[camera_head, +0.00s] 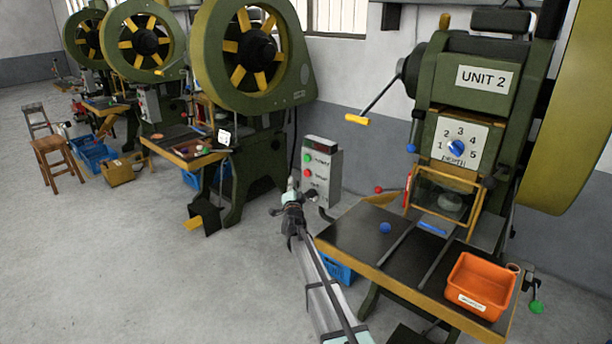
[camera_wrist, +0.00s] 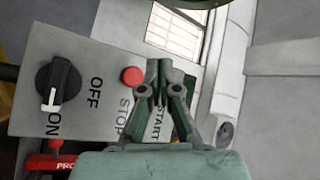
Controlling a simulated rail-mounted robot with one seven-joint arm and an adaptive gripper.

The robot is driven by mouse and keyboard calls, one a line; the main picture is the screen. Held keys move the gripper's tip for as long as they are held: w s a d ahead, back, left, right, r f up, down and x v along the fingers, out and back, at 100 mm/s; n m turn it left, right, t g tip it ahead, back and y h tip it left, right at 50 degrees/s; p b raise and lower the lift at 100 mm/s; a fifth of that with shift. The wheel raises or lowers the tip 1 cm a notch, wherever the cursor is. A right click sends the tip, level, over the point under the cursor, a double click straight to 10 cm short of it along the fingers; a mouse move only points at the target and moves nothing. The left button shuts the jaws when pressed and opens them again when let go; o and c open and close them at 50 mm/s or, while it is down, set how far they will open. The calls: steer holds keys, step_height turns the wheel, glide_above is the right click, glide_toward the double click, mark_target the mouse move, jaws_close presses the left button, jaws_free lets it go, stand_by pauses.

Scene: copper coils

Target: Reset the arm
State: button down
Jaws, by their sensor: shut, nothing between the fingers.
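My gripper (camera_head: 291,186) is in the middle of the head view, to the left of and partly in front of a grey control box (camera_head: 333,158). In the wrist view, my gripper (camera_wrist: 165,66) is shut and empty, with its fingertips over the box face beside the word START. The START button itself is hidden behind the fingers there. A red STOP button (camera_wrist: 132,77) and a black ON/OFF knob (camera_wrist: 58,80) show on the box face. In the head view the box shows a green button (camera_head: 307,157) and a red button (camera_head: 307,173). I cannot tell whether the fingers touch the box.
The UNIT 2 press (camera_head: 480,110) stands at the right. Its table (camera_head: 345,240) holds a blue ball (camera_head: 385,228) and an orange bin (camera_head: 482,283). More green presses (camera_head: 255,50) stand at the back left.

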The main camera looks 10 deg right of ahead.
steer(key=s+a+f+n+g+y, duration=0.2)
steer(key=s+f+n+g, duration=0.25)
steer(key=f, duration=0.55)
steer(key=s+a+f+n+g+y, duration=0.25)
steer(key=s+f, duration=0.35)
steer(key=f, duration=0.3)
steer(key=s+f+n+g, duration=0.4)
steer(key=s+f+g, duration=0.4)
steer(key=s+f, duration=1.2)
steer(key=s+d+f+g, duration=0.2)
steer(key=s+g, duration=0.2)
steer(key=s, duration=1.4)
steer(key=s+d+f+n+g+h, duration=0.1)
steer(key=s+d+f+g, duration=0.1)
steer(key=s, duration=1.6)
steer(key=s+d+f+n+g, duration=0.1)
steer(key=s+f+g, duration=0.3)
steer(key=s, duration=1.4)
steer(key=shift+d+f+g+h, duration=0.15)
steer(key=shift+d+g+h, duration=0.25)
steer(key=shift+g, duration=0.7)
steer(key=shift+w, duration=0.1)
